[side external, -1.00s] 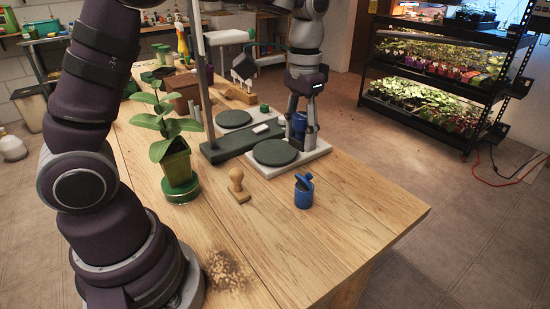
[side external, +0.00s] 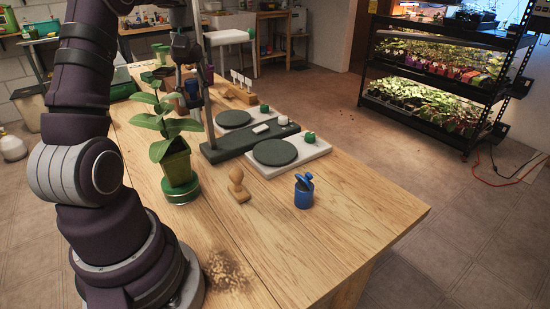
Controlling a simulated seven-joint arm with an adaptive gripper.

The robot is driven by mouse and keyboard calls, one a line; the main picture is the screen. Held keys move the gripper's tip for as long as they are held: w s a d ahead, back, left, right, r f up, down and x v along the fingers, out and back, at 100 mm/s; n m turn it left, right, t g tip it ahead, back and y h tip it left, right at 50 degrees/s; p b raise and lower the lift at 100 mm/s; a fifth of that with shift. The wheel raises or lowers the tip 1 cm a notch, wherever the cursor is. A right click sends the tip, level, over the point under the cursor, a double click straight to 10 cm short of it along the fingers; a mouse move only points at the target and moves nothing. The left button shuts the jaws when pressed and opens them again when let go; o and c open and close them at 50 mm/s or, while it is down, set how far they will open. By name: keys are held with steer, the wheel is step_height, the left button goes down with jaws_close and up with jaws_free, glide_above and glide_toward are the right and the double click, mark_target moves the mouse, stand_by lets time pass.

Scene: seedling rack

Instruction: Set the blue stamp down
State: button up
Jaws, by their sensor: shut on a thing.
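My gripper (side external: 187,72) is at the far left part of the table, behind the leafy potted plant and partly hidden by a grey upright post. It is shut on the blue stamp (side external: 192,89), which shows as a small blue patch below the fingers, between the plant's leaves and the post. Whether the stamp touches the table or hangs above it I cannot tell.
A potted plant (side external: 177,163) on a green round base stands in front of my gripper. Two scales with dark round plates (side external: 276,152) sit mid-table. The right front tabletop (side external: 370,205) is clear.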

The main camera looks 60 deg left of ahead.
mark_target(206, 175)
step_height(206, 175, down, 18)
steer(key=shift+s+a+r, duration=0.1)
steer(key=shift+s+a, duration=0.05)
jaws_close()
steer(key=o, duration=0.9)
jaws_free()
steer(key=shift+c, duration=0.2)
